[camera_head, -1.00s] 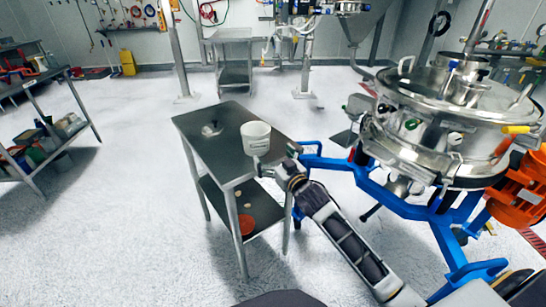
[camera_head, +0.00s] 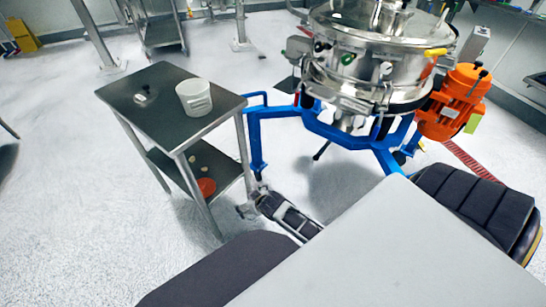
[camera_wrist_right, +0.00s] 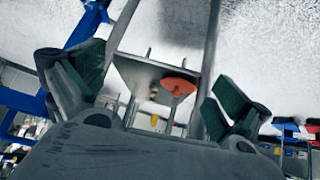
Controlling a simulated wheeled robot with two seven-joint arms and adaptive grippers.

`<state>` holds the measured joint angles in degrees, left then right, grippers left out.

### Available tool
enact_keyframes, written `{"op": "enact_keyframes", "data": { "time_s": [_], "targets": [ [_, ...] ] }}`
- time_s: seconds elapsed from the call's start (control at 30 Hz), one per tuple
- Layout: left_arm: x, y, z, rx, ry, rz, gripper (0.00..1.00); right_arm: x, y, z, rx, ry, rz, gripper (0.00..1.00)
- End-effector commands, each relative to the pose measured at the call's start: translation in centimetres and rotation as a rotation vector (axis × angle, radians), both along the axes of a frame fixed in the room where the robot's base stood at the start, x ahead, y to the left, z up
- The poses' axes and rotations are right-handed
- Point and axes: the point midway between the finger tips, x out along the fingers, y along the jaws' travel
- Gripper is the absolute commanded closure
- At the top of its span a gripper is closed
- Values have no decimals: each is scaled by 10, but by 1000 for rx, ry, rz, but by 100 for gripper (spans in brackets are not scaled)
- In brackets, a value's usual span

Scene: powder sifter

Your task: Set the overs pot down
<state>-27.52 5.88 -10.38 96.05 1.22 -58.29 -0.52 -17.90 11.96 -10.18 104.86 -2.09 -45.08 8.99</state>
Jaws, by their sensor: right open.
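The overs pot, a white round cup-like pot (camera_head: 194,98), stands upright on the top of the steel table (camera_head: 150,112), near its right side. Nothing of mine touches it. My right gripper (camera_head: 247,205) is low beside the table, below the tabletop and to its right. In the right wrist view, my right gripper (camera_wrist_right: 158,88) has its fingers spread wide with nothing between them. The pot does not show in that view. My left gripper is out of view.
A small metallic item (camera_head: 143,95) lies on the tabletop left of the pot. The lower shelf holds an orange-red round item (camera_head: 206,187) and small pale pieces. The steel sifter (camera_head: 365,55) on its blue frame (camera_head: 255,140) stands close on the right. Floor left of the table is clear.

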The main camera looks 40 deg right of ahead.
Motion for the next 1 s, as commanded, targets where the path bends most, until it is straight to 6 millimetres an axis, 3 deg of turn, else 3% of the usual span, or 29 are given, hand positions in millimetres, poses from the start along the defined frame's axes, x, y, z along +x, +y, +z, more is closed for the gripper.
{"op": "enact_keyframes", "data": {
  "time_s": [0.03,0.2,0.4,0.6,1.0],
  "targets": [
    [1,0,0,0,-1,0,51,-23,4,-24,-2,70,3,0],
    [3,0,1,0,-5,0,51,-101,15,-91,-9,292,27,0],
    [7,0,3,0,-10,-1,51,-174,29,-137,-6,481,58,0],
    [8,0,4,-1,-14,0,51,-199,33,-149,-4,542,72,0],
    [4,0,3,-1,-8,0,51,-199,33,-149,-3,541,72,0]
  ]
}}
